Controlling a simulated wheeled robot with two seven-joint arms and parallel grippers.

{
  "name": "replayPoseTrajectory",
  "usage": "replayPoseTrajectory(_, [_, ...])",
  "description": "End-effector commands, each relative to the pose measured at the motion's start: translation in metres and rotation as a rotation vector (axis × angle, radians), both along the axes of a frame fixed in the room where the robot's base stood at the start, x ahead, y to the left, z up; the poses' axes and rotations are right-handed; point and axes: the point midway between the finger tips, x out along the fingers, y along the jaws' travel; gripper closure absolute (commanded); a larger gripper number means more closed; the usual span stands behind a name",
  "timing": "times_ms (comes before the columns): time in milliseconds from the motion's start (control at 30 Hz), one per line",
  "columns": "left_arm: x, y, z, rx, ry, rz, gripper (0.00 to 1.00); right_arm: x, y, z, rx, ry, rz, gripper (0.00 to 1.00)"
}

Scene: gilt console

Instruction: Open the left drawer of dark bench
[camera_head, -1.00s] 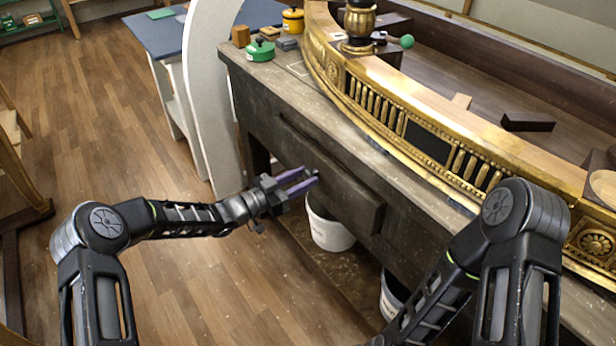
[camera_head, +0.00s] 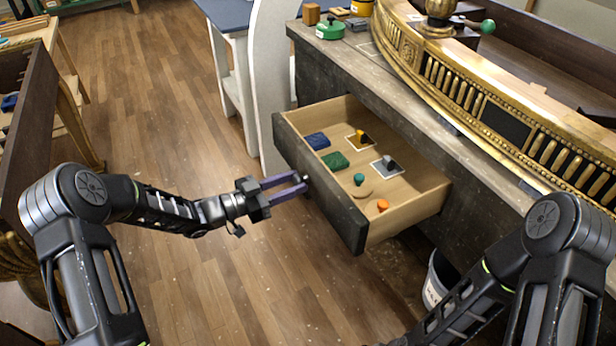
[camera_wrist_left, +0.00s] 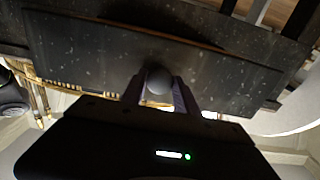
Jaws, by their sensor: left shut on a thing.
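The dark bench (camera_head: 345,62) runs along the right side of the head view. Its left drawer (camera_head: 330,197) is pulled well out, showing a pale wooden inside. My left gripper (camera_head: 300,184) is at the middle of the drawer front, with its purple fingers shut on the drawer's small knob. In the left wrist view the round knob (camera_wrist_left: 158,80) sits between the two fingers, against the dark drawer front (camera_wrist_left: 90,50). My right arm comes in at the lower right of the head view, but its gripper is out of view.
In the drawer lie a blue block (camera_head: 317,140), a green block (camera_head: 335,161) and several small knobbed pieces. A gilt carved piece (camera_head: 470,95) stands on the bench top. A white bucket (camera_head: 436,282) is below. Wooden floor lies clear left of the drawer.

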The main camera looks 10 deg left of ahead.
Motion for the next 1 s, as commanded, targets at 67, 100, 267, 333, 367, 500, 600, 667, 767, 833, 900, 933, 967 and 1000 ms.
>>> replayPoseTrajectory(67, [-0.0033,0.0047,0.0000,0.001,0.001,0.000,1.00,0.0000,0.0000,0.0003,0.000,0.000,0.000,0.64])
replayPoseTrajectory(100, [-0.0045,0.0061,-0.0001,0.001,0.001,0.000,1.00,0.0000,0.0001,0.0004,0.000,0.000,0.000,0.64])
replayPoseTrajectory(267, [-0.0062,0.0081,-0.0001,0.001,-0.001,-0.002,1.00,-0.0001,0.0001,0.0004,0.000,0.000,0.000,0.64])
replayPoseTrajectory(333, [-0.0062,0.0080,-0.0001,0.001,-0.001,-0.002,1.00,-0.0001,0.0001,0.0004,0.000,0.000,0.000,0.64])
replayPoseTrajectory(367, [-0.0061,0.0079,-0.0001,0.001,-0.001,-0.002,1.00,-0.0001,0.0001,0.0004,0.000,0.000,0.000,0.64])
replayPoseTrajectory(500, [-0.0060,0.0079,-0.0001,0.001,-0.001,-0.001,1.00,-0.0002,0.0001,0.0004,0.000,0.000,0.000,0.64])
replayPoseTrajectory(600, [-0.0058,0.0079,0.0000,0.001,-0.001,-0.001,0.56,-0.0002,0.0001,0.0004,0.000,0.000,0.000,0.64])
replayPoseTrajectory(667, [-0.0058,0.0078,0.0000,0.001,-0.001,-0.001,0.51,-0.0002,0.0001,0.0004,0.000,0.000,0.000,0.64])
replayPoseTrajectory(767, [-0.0057,0.0078,0.0000,0.001,-0.001,-0.001,0.43,-0.0002,0.0001,0.0004,0.000,0.000,0.000,0.64])
replayPoseTrajectory(833, [-0.0056,0.0079,0.0000,0.001,-0.001,-0.001,0.42,-0.0002,0.0001,0.0004,0.000,0.000,0.000,0.64])
replayPoseTrajectory(900, [-0.0056,0.0079,0.0000,0.001,-0.001,-0.001,0.42,-0.0002,0.0001,0.0004,0.000,0.000,0.000,0.64])
replayPoseTrajectory(933, [-0.0056,0.0078,0.0000,0.001,-0.001,-0.001,0.42,-0.0002,0.0001,0.0004,0.000,0.000,0.000,0.64])
replayPoseTrajectory(967, [-0.0056,0.0079,0.0000,0.001,-0.001,-0.001,0.42,-0.0002,0.0001,0.0004,0.000,0.000,0.000,0.64])
replayPoseTrajectory(1000, [-0.0057,0.0081,0.0000,0.001,-0.001,0.000,0.42,-0.0002,0.0001,0.0004,0.000,0.000,0.000,0.64])
